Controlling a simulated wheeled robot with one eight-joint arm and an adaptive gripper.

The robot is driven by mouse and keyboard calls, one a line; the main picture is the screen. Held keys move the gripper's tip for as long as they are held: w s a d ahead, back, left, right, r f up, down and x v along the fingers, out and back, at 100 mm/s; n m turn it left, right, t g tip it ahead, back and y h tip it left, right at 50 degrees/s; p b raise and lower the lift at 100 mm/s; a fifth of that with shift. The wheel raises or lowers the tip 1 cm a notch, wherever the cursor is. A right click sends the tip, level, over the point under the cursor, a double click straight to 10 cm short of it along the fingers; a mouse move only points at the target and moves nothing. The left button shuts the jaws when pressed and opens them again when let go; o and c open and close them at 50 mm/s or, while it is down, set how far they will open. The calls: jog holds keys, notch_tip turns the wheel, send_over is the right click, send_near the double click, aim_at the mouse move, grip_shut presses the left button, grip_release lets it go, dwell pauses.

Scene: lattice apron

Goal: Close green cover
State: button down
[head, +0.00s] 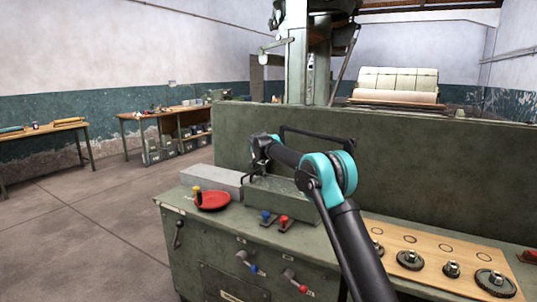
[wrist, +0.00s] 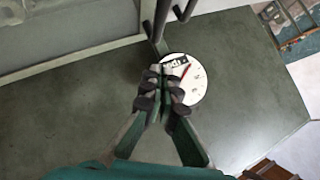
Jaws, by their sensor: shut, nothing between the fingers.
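A long, upright dull green panel (head: 430,160) stands behind the green bench in the head view. A dark bar handle (head: 318,133) shows near its upper edge, partly behind my arm. A low green box (head: 290,200) sits on the bench below my arm; I cannot tell which of these is the green cover. My gripper (head: 259,172) is above the box's left end, fingers together and empty. In the wrist view, my gripper (wrist: 161,72) is shut in front of a white round dial (wrist: 197,84) with a red needle.
Blue and red buttons (head: 284,221) are in front. A wooden board (head: 425,240) with several gears lies at right. Open floor (head: 90,220) is at left.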

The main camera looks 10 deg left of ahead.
aim_at(258, 171)
jog(key=shift+h, duration=0.4)
jog(key=f, duration=0.1)
jog(key=a+f, duration=0.2)
jog(key=shift+w+f, duration=0.25)
jog(key=shift+w, duration=0.1)
jog(key=shift+a+f+n, duration=0.15)
jog(key=shift+f+n, duration=0.1)
jog(key=shift+n, duration=0.05)
